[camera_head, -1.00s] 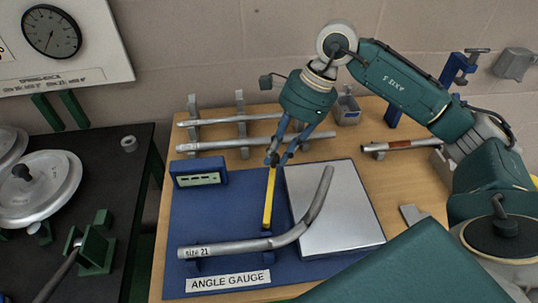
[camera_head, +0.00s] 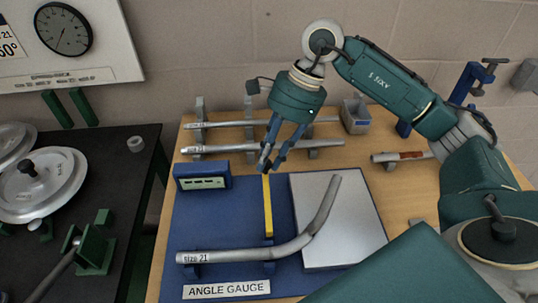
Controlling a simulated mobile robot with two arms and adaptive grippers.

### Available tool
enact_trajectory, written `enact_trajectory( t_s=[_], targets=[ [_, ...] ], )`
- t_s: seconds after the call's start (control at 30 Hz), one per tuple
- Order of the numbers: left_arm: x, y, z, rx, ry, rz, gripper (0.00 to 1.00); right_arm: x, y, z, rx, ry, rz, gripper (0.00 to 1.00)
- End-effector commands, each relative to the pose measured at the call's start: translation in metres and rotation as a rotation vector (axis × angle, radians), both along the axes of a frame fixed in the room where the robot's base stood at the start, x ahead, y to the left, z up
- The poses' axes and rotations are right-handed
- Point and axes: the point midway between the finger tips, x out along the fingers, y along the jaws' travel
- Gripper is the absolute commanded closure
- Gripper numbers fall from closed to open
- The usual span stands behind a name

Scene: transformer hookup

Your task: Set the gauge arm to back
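The gauge arm, a narrow yellow bar (camera_head: 268,208), lies over the blue angle gauge board (camera_head: 223,222). Its far end points to the back, leaning very slightly left. A bent grey pipe labelled size 21 (camera_head: 215,257) lies across the front of the board and bends up to the right. My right gripper (camera_head: 270,166) points down at the far end of the yellow bar, its fingertips close together. Whether they touch or hold the bar cannot be made out. My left gripper is not in view.
A metal plate (camera_head: 340,238) lies right of the bar, and a blue box with a display (camera_head: 202,177) stands at its left. Pipes on a rack (camera_head: 232,148) lie behind my gripper. A black table (camera_head: 125,190) is at left.

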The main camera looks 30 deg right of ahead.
Motion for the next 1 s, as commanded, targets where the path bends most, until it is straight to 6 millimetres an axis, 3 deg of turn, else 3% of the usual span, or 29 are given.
enact_trajectory(
  t_s=[0.1, 0.47, 1.0],
  targets=[
    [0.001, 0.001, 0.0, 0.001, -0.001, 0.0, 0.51, 0.001, 0.0, 0.001, 0.001, -0.003, -0.001, 0.58],
    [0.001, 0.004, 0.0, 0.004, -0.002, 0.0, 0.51, 0.001, -0.003, 0.007, 0.001, -0.002, -0.002, 0.58],
    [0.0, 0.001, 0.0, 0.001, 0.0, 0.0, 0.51, -0.002, -0.041, 0.099, 0.002, -0.005, -0.002, 0.58]
  ],
)
